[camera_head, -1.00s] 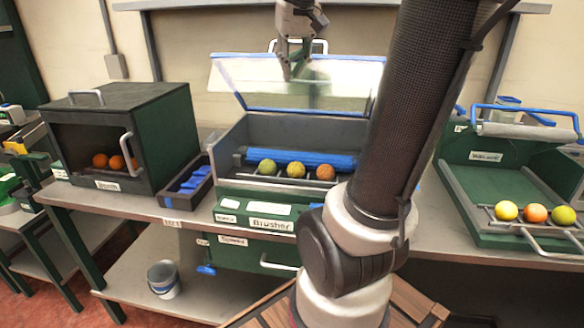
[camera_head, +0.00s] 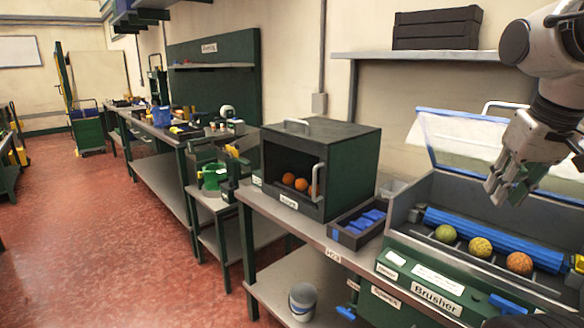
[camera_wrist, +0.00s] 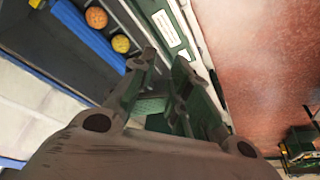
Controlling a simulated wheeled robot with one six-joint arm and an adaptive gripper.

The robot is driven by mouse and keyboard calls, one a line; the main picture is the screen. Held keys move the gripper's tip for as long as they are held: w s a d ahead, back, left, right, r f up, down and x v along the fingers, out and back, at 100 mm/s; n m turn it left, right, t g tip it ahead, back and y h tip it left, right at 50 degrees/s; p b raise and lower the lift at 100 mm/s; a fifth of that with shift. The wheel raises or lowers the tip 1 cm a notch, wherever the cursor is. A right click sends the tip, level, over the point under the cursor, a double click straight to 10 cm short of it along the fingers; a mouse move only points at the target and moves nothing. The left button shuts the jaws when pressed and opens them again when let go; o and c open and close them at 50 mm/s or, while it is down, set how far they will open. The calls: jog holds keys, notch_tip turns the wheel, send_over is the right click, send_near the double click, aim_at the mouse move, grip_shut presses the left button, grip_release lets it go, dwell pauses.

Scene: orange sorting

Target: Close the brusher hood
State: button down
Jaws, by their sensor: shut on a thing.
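The brusher (camera_head: 440,290) is a green and grey machine at the right of the head view. Its hood (camera_head: 460,140), clear with a blue rim, stands raised and tilted back. A pale handle (camera_head: 510,105) is at the hood's top edge. My gripper (camera_head: 498,193) is in front of the raised hood, above the brusher's bed, apart from the handle. In the wrist view its fingers (camera_wrist: 165,58) are close together with a narrow gap. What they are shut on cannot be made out. The blue roller (camera_head: 490,235) shows behind several fruits (camera_head: 480,247) in the brusher.
A dark green box (camera_head: 345,165) with oranges stands left of the brusher, with a dark tray (camera_head: 358,222) of blue pieces between them. A bucket (camera_head: 303,300) sits on the lower shelf. A wall shelf (camera_head: 415,55) holds a dark crate. Red floor (camera_head: 120,230) is open at left.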

jog(key=c, duration=2.1)
grip_release()
jog(key=shift+n, duration=0.5)
jog(key=s+f, duration=0.1)
jog(key=s+a+f, duration=0.1)
jog(key=s+f, duration=0.1)
jog(key=f, duration=0.1)
jog(key=shift+s+a, duration=0.2)
jog(key=shift+a, duration=0.15)
jog(key=shift+s+f, duration=0.2)
jog(key=shift+f, duration=0.1)
grip_shut()
jog(key=w+d+r+m+h, duration=0.1)
jog(key=w+d+r+m, duration=0.2)
jog(key=w+d+r, duration=0.55)
jog(key=w+d+r+m+g+h, duration=0.1)
jog(key=w+d+r+m, duration=0.4)
jog(key=r, duration=0.7)
jog(key=w+d+r+m+h, duration=0.1)
jog(key=w+d+r+m, duration=0.1)
jog(key=w+d+r, duration=0.55)
jog(key=a+f, duration=0.3)
jog(key=f, duration=0.5)
jog(key=shift+w+f, duration=0.15)
jog(key=shift+w, duration=0.05)
